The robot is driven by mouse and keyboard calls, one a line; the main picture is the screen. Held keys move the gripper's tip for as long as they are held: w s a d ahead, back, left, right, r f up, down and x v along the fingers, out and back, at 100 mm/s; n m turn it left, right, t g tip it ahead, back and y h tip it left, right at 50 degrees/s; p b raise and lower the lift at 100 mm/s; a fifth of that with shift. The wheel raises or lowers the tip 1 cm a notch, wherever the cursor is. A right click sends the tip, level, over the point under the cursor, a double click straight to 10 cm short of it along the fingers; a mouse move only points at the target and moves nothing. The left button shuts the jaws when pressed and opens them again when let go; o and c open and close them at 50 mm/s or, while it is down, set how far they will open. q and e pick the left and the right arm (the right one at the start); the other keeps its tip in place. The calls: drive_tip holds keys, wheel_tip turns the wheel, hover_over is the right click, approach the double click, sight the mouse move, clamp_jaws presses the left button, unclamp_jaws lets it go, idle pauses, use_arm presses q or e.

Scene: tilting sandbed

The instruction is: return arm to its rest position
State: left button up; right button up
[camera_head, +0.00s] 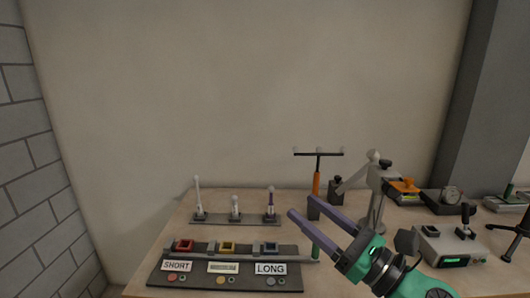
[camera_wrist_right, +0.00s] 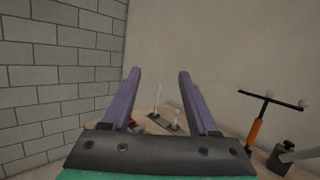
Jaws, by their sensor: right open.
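My right gripper (camera_head: 310,218) reaches in from the lower right in the head view, green at the wrist with two long purple fingers. The fingers are spread apart with nothing between them. They are above the right part of the table, in front of the grey stand. In the right wrist view the gripper (camera_wrist_right: 158,82) also shows open and empty, its fingers pointing toward the wall and the table's far side. My left gripper is in neither view.
The wooden table (camera_head: 140,272) holds a labelled board (camera_head: 215,268) with red, yellow and blue sockets. Behind it is a rack (camera_head: 215,219) with three upright pegs. An orange-handled T-shaped tool (camera_head: 317,182), a grey jointed stand (camera_head: 376,190) and a box with a green display (camera_head: 450,246) stand right.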

drive_tip(key=w+d+f+m+t+h, duration=0.25)
drive_tip(key=d+m+h, duration=0.4)
drive_tip(key=m, duration=0.55)
drive_tip(key=w+d+f+m+t+h, duration=0.1)
drive_tip(key=d+f+m+t+h, duration=0.25)
drive_tip(key=d+m+h, duration=0.6)
wheel_tip(320, 180, down, 14)
drive_tip(key=s+d+m+g+h, duration=0.25)
drive_tip(key=m+g, duration=0.45)
drive_tip(key=m, duration=0.6)
drive_tip(key=s+a+f+m+g+y, duration=0.2)
drive_tip(key=s+f+m+g, duration=0.3)
drive_tip(key=s+f, duration=0.4)
drive_tip(key=s+a+f+m+g+y, duration=0.2)
drive_tip(key=s+f+m+g, duration=0.3)
drive_tip(key=s+f, duration=0.4)
wheel_tip(320, 180, down, 20)
drive_tip(key=g, duration=0.1)
drive_tip(key=s+d+f+g+p, duration=0.1)
drive_tip(key=s+d+f, duration=0.2)
drive_tip(key=s+f, duration=1.1)
drive_tip(key=s+n, duration=0.1)
drive_tip(key=s, duration=0.3)
drive_tip(key=shift+f+g+h+p, duration=0.35)
drive_tip(key=shift+f+g+p, duration=0.05)
